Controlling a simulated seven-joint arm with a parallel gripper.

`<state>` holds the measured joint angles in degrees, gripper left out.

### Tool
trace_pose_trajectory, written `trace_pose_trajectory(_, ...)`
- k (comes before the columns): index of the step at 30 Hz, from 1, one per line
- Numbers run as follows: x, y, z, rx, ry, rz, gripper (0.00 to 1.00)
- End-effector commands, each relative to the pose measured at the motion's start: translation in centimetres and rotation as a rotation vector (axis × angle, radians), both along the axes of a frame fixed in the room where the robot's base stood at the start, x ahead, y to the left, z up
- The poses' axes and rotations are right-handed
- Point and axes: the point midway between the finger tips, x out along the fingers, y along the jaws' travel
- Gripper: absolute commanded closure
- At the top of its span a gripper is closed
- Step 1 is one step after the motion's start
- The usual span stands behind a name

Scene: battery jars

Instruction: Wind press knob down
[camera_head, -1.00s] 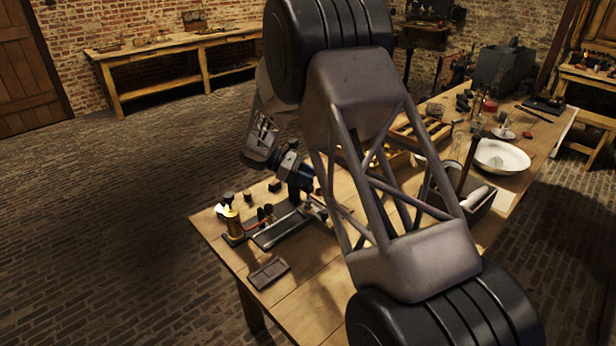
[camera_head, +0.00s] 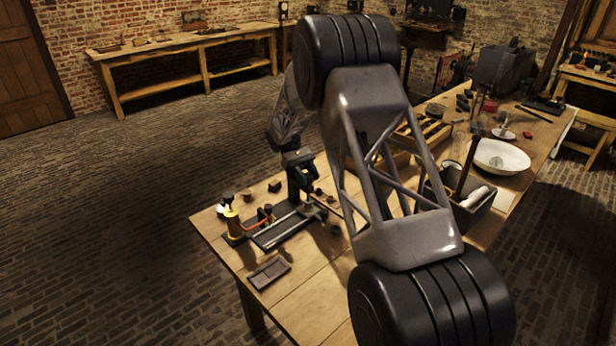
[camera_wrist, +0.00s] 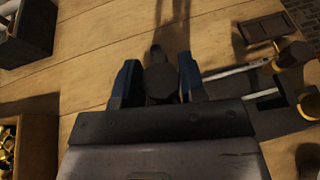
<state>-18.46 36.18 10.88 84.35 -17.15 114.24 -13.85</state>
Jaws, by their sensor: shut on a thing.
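The press knob (camera_wrist: 161,83) is a dark, faceted disc in the wrist view. My gripper (camera_wrist: 157,76) has its two blue fingers on either side of the knob and is shut on it. In the head view, my gripper (camera_head: 298,160) is at the top of the dark press, near the table's left end. The knob itself is hard to make out there. The press base (camera_head: 278,232) is a dark, long plate lying on the wooden table. The lower part of the press is mostly hidden under my gripper in the wrist view.
A brass cylinder with a black top (camera_head: 232,222) stands left of the press base. A flat dark tray (camera_head: 269,272) lies in front. A grey box (camera_head: 462,214) and a white basin (camera_head: 502,157) stand to the right. Bare table (camera_head: 310,270) shows at the front.

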Motion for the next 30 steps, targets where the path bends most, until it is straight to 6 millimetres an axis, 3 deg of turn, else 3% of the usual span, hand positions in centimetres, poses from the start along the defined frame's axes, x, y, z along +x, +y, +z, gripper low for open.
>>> trace_pose_trajectory(10, -0.01, -0.02, -0.02, 0.001, 0.001, -0.113, 0.86)
trace_pose_trajectory(26, -0.05, -0.01, 0.01, 0.000, 0.000, -0.133, 0.86)
trace_pose_trajectory(27, -0.06, -0.02, 0.01, 0.000, 0.000, -0.133, 0.59)
trace_pose_trajectory(30, -0.04, -0.02, 0.00, 0.000, 0.000, -0.133, 0.44)
